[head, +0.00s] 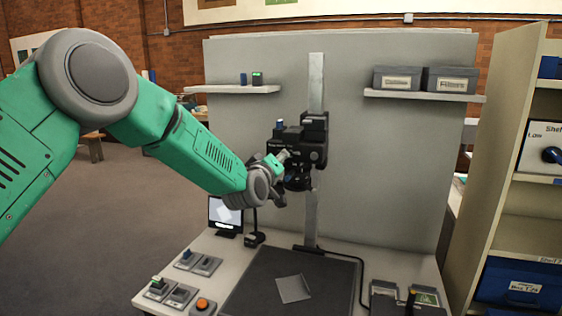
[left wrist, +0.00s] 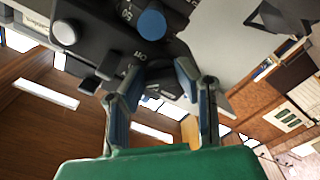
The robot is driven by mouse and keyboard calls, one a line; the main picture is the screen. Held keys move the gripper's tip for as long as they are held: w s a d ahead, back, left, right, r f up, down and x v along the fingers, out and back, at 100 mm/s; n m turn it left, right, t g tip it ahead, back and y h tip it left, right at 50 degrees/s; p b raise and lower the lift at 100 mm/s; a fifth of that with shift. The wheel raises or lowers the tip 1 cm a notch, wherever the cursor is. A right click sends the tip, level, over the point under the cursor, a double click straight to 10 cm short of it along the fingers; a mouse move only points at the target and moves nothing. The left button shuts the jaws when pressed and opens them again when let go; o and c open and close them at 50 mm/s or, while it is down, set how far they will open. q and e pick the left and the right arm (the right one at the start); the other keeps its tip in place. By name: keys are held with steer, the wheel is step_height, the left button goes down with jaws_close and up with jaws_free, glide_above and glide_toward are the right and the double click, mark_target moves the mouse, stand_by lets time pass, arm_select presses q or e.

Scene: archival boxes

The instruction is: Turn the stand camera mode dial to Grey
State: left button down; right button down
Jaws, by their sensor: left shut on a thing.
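The black stand camera (head: 313,150) is mounted on a grey upright column. My left gripper (head: 281,160) reaches its left side. In the left wrist view the camera body (left wrist: 100,35) fills the top, with a blue round knob (left wrist: 152,24) and white markings. There my left gripper (left wrist: 158,78) has its two fingers on either side of a dark part low on the camera, and is shut on it. This part looks like the mode dial (left wrist: 160,82); the fingers partly hide it, and its setting cannot be read. My right gripper is not in view.
Below the camera is a dark baseboard (head: 255,290) with a grey sheet (head: 293,289). A small monitor (head: 225,214) and several switch boxes stand at the left of the table. Shelves on the grey panel hold boxes (head: 397,79). A shelving unit (head: 495,190) stands right.

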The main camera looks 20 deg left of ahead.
arm_select(q)
steer(key=shift+w+a+r+m, duration=0.1)
steer(key=shift+a+r+m, duration=0.2)
steer(key=shift+m, duration=0.1)
stand_by(0.3)
steer(key=c, duration=1.2)
jaws_free()
steer(key=shift+a+f, duration=0.1)
steer(key=shift+f, duration=0.1)
steer(key=s, duration=1.2)
steer(key=shift+a, duration=0.3)
steer(key=shift+d, duration=0.1)
